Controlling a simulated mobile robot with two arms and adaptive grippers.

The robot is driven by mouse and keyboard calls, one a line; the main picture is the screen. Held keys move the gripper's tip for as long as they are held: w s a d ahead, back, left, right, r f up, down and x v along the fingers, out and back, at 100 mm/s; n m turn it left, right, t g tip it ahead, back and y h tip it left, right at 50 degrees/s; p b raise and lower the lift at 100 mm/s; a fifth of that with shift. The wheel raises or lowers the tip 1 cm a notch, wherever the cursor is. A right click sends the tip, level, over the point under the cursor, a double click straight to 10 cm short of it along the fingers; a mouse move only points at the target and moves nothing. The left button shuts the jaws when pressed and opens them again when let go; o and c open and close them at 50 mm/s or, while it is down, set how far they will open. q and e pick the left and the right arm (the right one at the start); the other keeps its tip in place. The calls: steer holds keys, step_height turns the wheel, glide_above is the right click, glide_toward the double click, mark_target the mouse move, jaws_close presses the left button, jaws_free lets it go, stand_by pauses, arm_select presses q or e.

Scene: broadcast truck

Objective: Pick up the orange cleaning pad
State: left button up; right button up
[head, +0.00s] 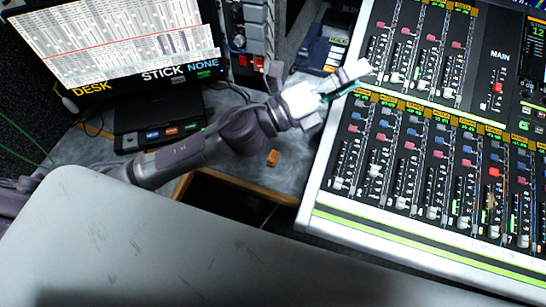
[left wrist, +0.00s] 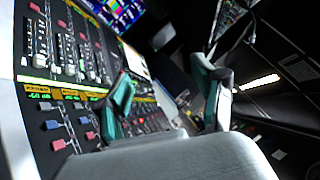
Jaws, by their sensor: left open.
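The orange cleaning pad (head: 272,158) is a small block on the grey desk in the head view, left of the mixing console and just beyond the dark opening. My left gripper (head: 352,80) is open and empty, up and to the right of the pad, beside or above the console's left edge. Its two teal-lined fingers (left wrist: 168,95) stand apart in the left wrist view, facing the console and the dark room. The pad does not show in the left wrist view. My right gripper is not in view.
The mixing console (head: 310,207) fills the right side. A monitor (head: 125,40) and a dark box (head: 160,132) stand at left. A wood-edged opening (head: 230,199) lies in front of the pad. Dark blue items (head: 322,48) sit at the back.

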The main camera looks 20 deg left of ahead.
arm_select(q)
step_height(320, 180, down, 3)
steer(key=s+d+m+g+h, duration=0.2)
steer(key=s+d+m+g, duration=0.1)
steer(key=m+g, duration=0.55)
steer(key=m+g+y, duration=0.6)
steer(key=m+y, duration=0.8)
glide_toward(274, 156)
steer(key=f, duration=0.1)
steer(key=s+f+p, duration=0.1)
steer(key=f, duration=0.1)
steer(key=shift+s+d+f+t, duration=0.15)
steer(key=shift+d+f+t, duration=0.05)
steer(key=shift+f+t, duration=0.1)
steer(key=shift+d+f, duration=0.2)
steer(key=shift+f, duration=0.4)
steer(key=d+f, duration=0.1)
steer(key=d+f+p, duration=0.1)
steer(key=f, duration=0.1)
steer(key=shift+d+f, duration=0.25)
steer(key=shift+d, duration=0.05)
steer(key=shift+d+f, duration=0.2)
steer(key=shift+f, duration=0.3)
steer(key=c, duration=1.1)
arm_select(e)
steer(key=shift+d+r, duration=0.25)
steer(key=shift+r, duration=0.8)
